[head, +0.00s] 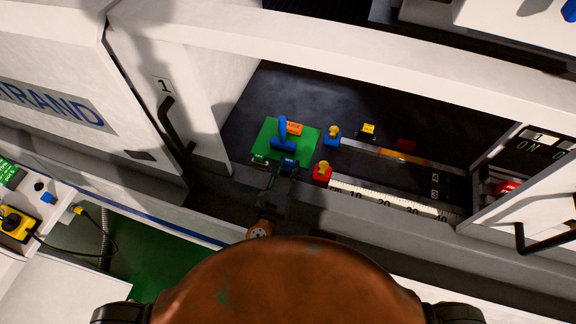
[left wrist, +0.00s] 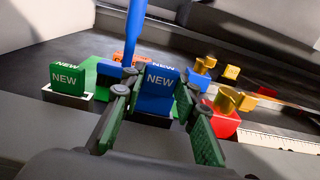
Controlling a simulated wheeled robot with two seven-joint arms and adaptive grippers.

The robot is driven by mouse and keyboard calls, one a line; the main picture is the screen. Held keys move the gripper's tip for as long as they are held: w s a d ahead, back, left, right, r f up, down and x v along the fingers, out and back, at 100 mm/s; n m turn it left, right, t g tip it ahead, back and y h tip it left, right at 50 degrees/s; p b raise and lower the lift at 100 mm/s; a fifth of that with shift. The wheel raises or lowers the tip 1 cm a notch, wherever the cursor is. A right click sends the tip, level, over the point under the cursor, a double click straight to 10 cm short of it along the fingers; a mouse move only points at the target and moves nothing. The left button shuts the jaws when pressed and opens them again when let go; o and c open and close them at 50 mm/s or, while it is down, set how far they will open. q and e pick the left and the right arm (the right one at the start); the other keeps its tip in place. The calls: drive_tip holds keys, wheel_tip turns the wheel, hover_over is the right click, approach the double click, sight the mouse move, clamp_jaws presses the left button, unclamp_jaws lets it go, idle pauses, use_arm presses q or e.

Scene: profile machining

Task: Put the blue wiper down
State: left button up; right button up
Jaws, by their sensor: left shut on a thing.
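My left gripper (head: 283,171) is shut on the blue wiper (left wrist: 158,82), a flat blue piece marked NEW. In the left wrist view, the left gripper's two green-padded fingers (left wrist: 155,115) stand on either side of it. In the head view the wiper (head: 288,162) is partly hidden at the fingertips, by the front edge of a green plate (head: 308,140). A blue bar (left wrist: 134,35) rises just behind; I cannot tell whether it joins the wiper. I cannot tell whether the wiper touches the surface below. My right gripper is not in view.
A green NEW piece (left wrist: 68,76) stands upright left of the wiper. An orange piece (head: 294,128) lies behind. Red (head: 321,172) and blue (head: 332,135) blocks with yellow knobs stand to the right, beside a ruler (head: 390,200). White machine walls surround the dark bed.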

use_arm(q)
drive_tip(key=o, duration=0.9)
drive_tip(key=shift+o, duration=0.2)
drive_tip(key=shift+r, duration=0.1)
drive_tip(key=shift+r+p, duration=0.35)
drive_tip(key=shift+p, duration=0.15)
drive_tip(key=shift+r+p, duration=0.4)
drive_tip(key=shift+r, duration=0.05)
drive_tip(key=b+v, duration=0.3)
drive_tip(key=v, duration=0.9)
drive_tip(key=shift+f+b, duration=0.25)
drive_tip(key=shift+b, duration=0.05)
